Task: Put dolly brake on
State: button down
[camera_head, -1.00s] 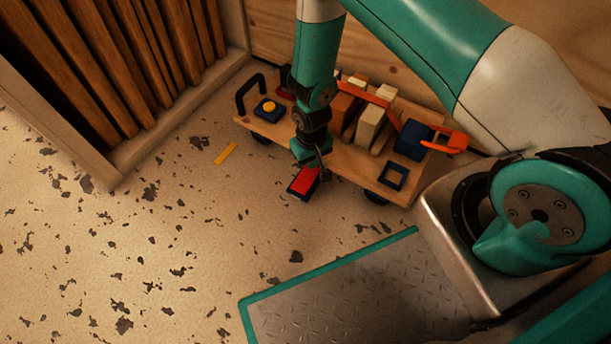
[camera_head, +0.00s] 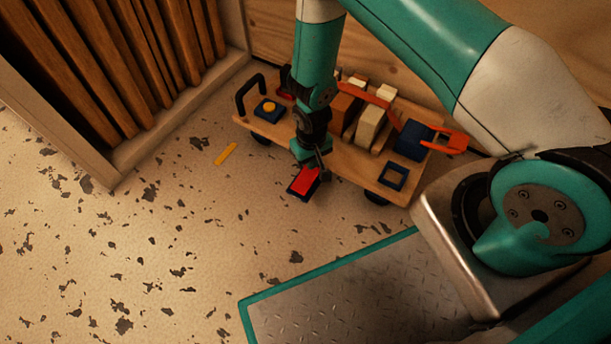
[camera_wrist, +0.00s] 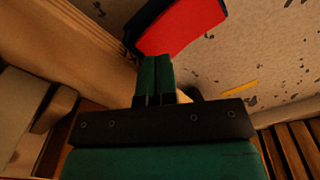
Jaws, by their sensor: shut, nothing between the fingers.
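The dolly (camera_head: 345,168) is a low wooden cart on dark wheels by the wall. A red pedal with a dark edge (camera_head: 304,181) sticks out from its near side, and looks like the brake. The red pedal also shows large at the top of the wrist view (camera_wrist: 190,25). My gripper (camera_head: 318,164) is shut and empty, pointing down right at the pedal. In the wrist view its two green fingers (camera_wrist: 152,66) are together, with tips close to the pedal's edge. I cannot tell whether they touch it. My wrist hides part of the dolly's near edge.
The dolly carries several boxes (camera_head: 368,125), a blue block with a yellow button (camera_head: 269,107), a dark handle (camera_head: 249,92) and an orange clamp-like part (camera_head: 445,139). A slatted wooden rack (camera_head: 100,70) stands left. A yellow strip (camera_head: 226,154) lies on the open speckled floor.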

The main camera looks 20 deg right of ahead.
jog(key=shift+f+b, duration=0.9)
jog(key=shift+f, duration=0.6)
dwell(1.0)
jog(key=shift+r, duration=0.15)
notch_tip(320, 180, up, 7)
jog(key=p, duration=0.6)
jog(key=shift+p, duration=0.4)
